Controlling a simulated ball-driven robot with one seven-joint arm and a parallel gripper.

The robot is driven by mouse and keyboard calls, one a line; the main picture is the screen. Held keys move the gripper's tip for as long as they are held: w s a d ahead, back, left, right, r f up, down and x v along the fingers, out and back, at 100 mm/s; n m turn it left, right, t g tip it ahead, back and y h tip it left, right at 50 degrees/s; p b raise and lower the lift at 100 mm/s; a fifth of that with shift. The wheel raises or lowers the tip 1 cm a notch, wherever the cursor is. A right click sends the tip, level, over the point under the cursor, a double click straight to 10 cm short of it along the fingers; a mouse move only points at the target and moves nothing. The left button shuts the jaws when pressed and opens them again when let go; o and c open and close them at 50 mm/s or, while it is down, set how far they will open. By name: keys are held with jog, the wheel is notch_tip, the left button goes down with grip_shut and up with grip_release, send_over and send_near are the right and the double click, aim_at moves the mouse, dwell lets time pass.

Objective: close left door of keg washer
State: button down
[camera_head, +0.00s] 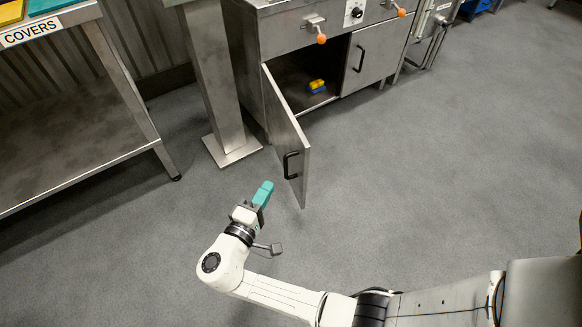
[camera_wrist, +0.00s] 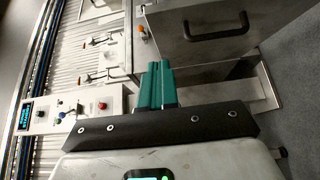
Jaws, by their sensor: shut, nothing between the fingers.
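The left door (camera_head: 288,138) of the steel keg washer (camera_head: 290,36) stands wide open, swung out toward me, with a black handle (camera_head: 291,165) near its free edge. My gripper (camera_head: 264,193) has teal fingers that are shut and empty. It is left of the door's free edge in the head view, apart from the door. The right door (camera_head: 366,56) is closed.
A yellow and blue item (camera_head: 317,86) lies inside the open cabinet. A steel post (camera_head: 217,90) with a floor plate stands left of the washer. A steel table (camera_head: 75,120) labelled COVERS is farther left. Grey floor is clear in front and to the right.

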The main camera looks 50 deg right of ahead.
jog(key=b, duration=0.2)
send_near(303, 150)
jog(key=w+d, duration=0.2)
jog(key=w, duration=0.2)
jog(key=s+d, duration=0.2)
jog(key=d, duration=0.1)
jog(key=shift+s+d+b, duration=0.15)
jog(key=shift+d+b, duration=0.15)
jog(key=shift+d, duration=0.05)
